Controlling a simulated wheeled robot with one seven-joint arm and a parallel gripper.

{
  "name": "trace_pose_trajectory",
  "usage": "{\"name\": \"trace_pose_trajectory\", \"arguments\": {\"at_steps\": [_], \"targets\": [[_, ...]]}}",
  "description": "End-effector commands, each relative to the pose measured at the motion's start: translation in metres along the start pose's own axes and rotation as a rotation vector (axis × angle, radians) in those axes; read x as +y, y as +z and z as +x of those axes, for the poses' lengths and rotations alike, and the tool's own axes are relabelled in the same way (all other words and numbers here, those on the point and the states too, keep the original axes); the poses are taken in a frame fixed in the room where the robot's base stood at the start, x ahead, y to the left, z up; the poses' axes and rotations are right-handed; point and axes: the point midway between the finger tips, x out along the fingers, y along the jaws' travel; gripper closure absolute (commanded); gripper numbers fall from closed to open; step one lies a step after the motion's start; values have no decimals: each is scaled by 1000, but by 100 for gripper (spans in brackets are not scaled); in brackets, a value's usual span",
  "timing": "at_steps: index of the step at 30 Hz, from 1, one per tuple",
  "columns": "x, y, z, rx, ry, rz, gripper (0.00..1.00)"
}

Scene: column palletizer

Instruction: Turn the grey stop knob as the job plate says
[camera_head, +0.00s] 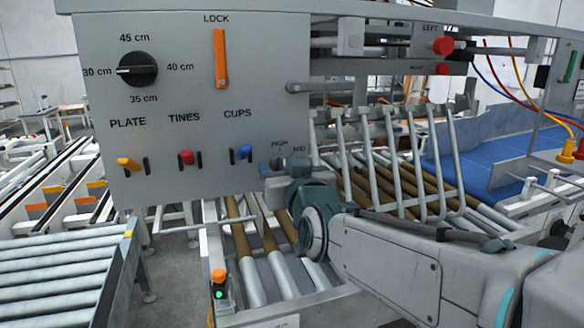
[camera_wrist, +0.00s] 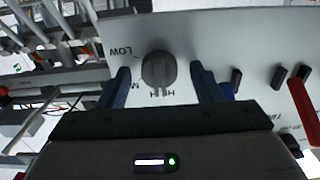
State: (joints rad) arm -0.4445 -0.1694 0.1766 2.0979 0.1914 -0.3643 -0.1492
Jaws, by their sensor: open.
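The grey stop knob (camera_wrist: 158,69) sits on the grey panel in the wrist view, with LOW at its upper left, a partly hidden M label at its lower left and HIGH below it. My gripper (camera_wrist: 161,76) is open, with one blue-grey finger on each side of the knob and gaps between. I cannot tell which label the knob points at. In the head view my gripper (camera_head: 283,168) is at the panel's lower right, below the HIGH and MID labels, and the knob (camera_head: 277,161) is mostly hidden. I cannot make out a readable job plate.
The panel (camera_head: 190,75) also carries a black centimetre dial (camera_head: 137,69), an orange LOCK handle (camera_head: 220,58), and yellow (camera_head: 129,164), red (camera_head: 186,157) and blue (camera_head: 242,152) levers. A metal rack (camera_head: 390,150) stands right of the panel. A roller conveyor (camera_head: 55,280) lies lower left.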

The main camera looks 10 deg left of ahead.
Motion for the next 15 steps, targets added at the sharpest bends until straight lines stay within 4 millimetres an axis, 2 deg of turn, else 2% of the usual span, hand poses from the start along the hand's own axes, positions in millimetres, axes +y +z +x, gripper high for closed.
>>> {"name": "trace_pose_trajectory", "arguments": {"at_steps": [3, 8, 15], "targets": [[0, 0, 0, 0, 0, 0, 41], [0, 0, 0, 0, 0, 0, 85], [0, 1, 0, 1, 0, 8, 86]]}}
